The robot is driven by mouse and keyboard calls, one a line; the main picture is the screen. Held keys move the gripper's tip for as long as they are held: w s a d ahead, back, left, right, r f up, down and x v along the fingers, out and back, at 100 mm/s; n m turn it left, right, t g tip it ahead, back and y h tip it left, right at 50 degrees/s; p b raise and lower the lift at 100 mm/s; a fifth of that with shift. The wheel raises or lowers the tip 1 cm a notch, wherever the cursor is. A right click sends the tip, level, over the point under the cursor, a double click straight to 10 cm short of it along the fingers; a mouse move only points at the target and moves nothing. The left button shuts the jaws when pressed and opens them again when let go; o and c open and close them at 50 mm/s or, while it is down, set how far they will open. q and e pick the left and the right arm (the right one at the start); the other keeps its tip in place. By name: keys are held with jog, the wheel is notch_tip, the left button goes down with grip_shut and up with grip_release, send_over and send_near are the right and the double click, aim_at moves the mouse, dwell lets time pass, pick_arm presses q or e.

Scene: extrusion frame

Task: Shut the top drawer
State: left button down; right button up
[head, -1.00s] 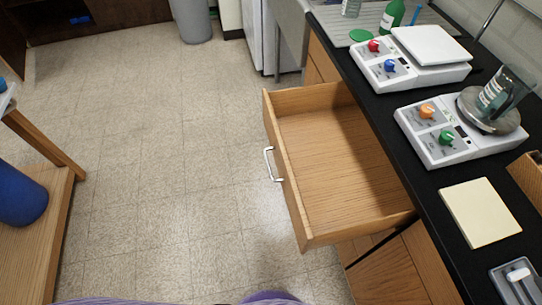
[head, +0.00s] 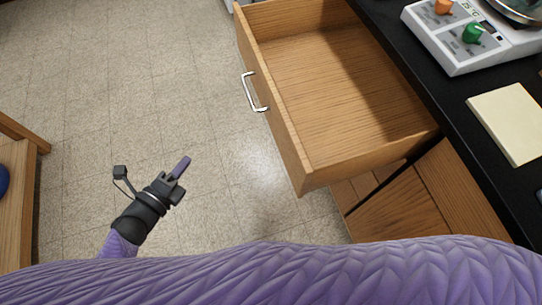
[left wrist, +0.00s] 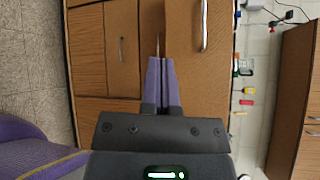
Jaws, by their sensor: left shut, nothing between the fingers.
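The top drawer (head: 345,75) is a light wooden box pulled far out from under the black counter. It looks empty. Its silver handle (head: 253,93) is on the front panel, on the left side. My left gripper (head: 182,167) is to the left of and nearer than the drawer front, above the floor and apart from it. In the left wrist view the fingers of my left gripper (left wrist: 162,62) are together with nothing between them, and wooden fronts with a silver handle (left wrist: 204,28) show beyond. My right gripper is not in view.
The black counter (head: 440,120) carries a white hotplate device (head: 470,45) and a cream pad (head: 508,122). Wooden cabinet fronts (head: 400,210) lie below the drawer. A wooden shelf unit (head: 18,190) stands at the far left. The tiled floor between is clear.

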pick_arm(q)
jog(key=d+m+g+h+b, duration=0.25)
jog(key=m+h, duration=0.35)
jog(key=m, duration=0.5)
jog(key=m+g+h+b, duration=0.3)
jog(key=m+g, duration=0.4)
jog(key=m, duration=0.5)
send_near(286, 152)
jog(key=x, duration=0.6)
jog(key=shift+d+r, duration=0.1)
jog(key=shift+d, duration=0.05)
jog(key=shift+w+d, duration=0.1)
jog(key=shift+d, duration=0.5)
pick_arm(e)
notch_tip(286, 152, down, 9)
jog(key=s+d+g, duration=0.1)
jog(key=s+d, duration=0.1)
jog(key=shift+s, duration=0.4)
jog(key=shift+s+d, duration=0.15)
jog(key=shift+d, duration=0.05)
